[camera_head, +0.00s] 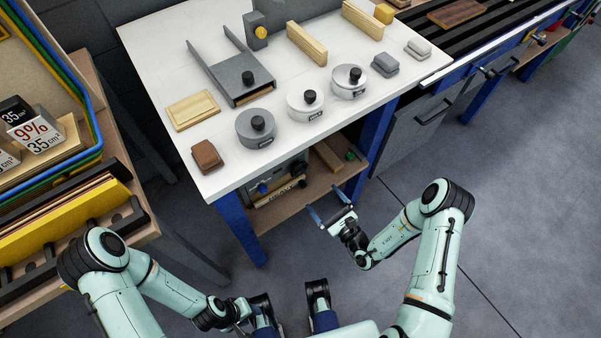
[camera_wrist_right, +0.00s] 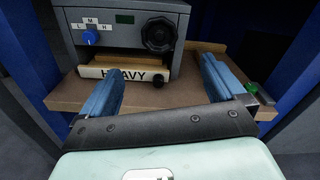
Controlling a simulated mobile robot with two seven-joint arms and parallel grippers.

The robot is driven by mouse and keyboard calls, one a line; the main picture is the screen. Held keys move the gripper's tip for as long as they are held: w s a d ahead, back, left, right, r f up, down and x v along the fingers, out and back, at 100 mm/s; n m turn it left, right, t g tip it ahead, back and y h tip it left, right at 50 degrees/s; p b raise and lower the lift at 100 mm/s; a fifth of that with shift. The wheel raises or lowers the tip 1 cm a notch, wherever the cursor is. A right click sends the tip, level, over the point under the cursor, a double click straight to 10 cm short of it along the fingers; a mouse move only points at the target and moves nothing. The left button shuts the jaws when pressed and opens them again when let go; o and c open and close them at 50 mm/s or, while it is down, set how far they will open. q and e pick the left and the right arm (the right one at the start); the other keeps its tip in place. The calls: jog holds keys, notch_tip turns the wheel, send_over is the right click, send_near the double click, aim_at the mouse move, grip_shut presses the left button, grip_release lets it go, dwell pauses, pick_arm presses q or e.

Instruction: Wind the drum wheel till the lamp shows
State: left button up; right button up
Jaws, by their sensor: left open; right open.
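A grey box (camera_wrist_right: 120,30) stands on the lower shelf, with a black round wheel (camera_wrist_right: 158,34) on its front right and a blue selector knob (camera_wrist_right: 89,38) marked L, M, H. No lit lamp can be made out on it. A plate marked HEAVY (camera_wrist_right: 125,74) is below the wheel. In the head view the box (camera_head: 280,185) is partly hidden under the tabletop. My right gripper (camera_head: 328,203) is open and empty in front of the shelf; its fingers (camera_wrist_right: 160,80) point toward the box, apart from the wheel. My left gripper (camera_head: 250,315) is low at the bottom, open.
The white table (camera_head: 225,165) above holds several grey round pots, wooden blocks and a grey tray. A wooden shelf (camera_wrist_right: 80,97) bears the box; a green piece (camera_wrist_right: 252,88) lies at its right. Blue table legs (camera_head: 238,225) flank it. Floor at the right is clear.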

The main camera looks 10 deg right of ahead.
aim_at(300, 170)
jog(key=b+x, duration=0.1)
jog(key=x, duration=1.1)
jog(key=c, duration=1)
